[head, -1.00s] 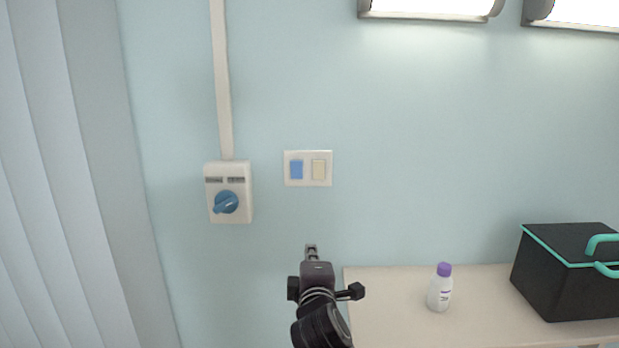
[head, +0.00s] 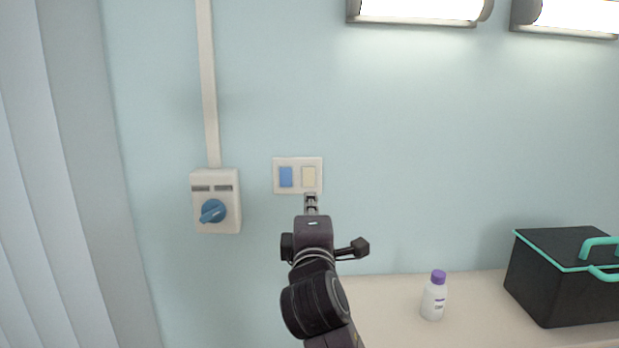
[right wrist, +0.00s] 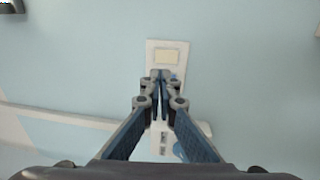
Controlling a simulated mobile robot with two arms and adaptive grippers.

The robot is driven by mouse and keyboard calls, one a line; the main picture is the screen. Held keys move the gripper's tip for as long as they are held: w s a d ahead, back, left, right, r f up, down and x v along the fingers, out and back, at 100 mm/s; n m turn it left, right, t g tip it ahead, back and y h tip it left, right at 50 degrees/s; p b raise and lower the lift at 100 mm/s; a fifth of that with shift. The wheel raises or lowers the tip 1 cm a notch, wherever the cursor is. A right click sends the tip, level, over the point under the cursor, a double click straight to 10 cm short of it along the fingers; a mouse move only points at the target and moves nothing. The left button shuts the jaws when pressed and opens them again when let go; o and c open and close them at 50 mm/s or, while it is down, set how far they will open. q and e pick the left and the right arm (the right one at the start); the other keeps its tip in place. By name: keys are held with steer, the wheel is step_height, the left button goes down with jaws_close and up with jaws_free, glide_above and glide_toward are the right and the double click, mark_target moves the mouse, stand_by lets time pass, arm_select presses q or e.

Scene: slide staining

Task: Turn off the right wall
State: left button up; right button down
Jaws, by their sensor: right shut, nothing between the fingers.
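A white wall plate (head: 298,191) holds two rocker switches side by side: a blue one (head: 286,177) on the left and a cream one (head: 308,177) on the right. My right gripper (head: 311,197) is shut and empty. In the head view its fingertips overlap the plate's lower edge, just below the cream switch. In the right wrist view the closed fingertips (right wrist: 160,75) lie in front of the plate and partly cover the blue switch; the cream switch (right wrist: 167,56) shows beyond them. I cannot tell whether the tips touch the plate. My left gripper is not in view.
A white box with a blue rotary knob (head: 213,211) is on the wall left of the plate, below a vertical conduit (head: 208,85). A bottle with a purple cap (head: 433,297) and a black case (head: 565,278) stand on the counter (head: 390,295). Lit lamps (head: 420,10) are above.

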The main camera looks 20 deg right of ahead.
mark_target(310, 173)
steer(key=p+x, duration=0.2)
steer(key=x, duration=0.9)
steer(key=shift+w+d, duration=0.1)
steer(key=shift+w, duration=0.2)
steer(key=shift+r+p, duration=0.1)
steer(key=shift+p, duration=0.2)
steer(key=p, duration=0.2)
steer(key=shift+w+r+g+p, duration=0.25)
steer(key=shift+r+g+p, duration=0.05)
steer(key=shift+r, duration=0.05)
steer(key=shift+f+b, duration=0.35)
steer(key=shift+b, duration=0.05)
steer(key=shift+d, duration=0.1)
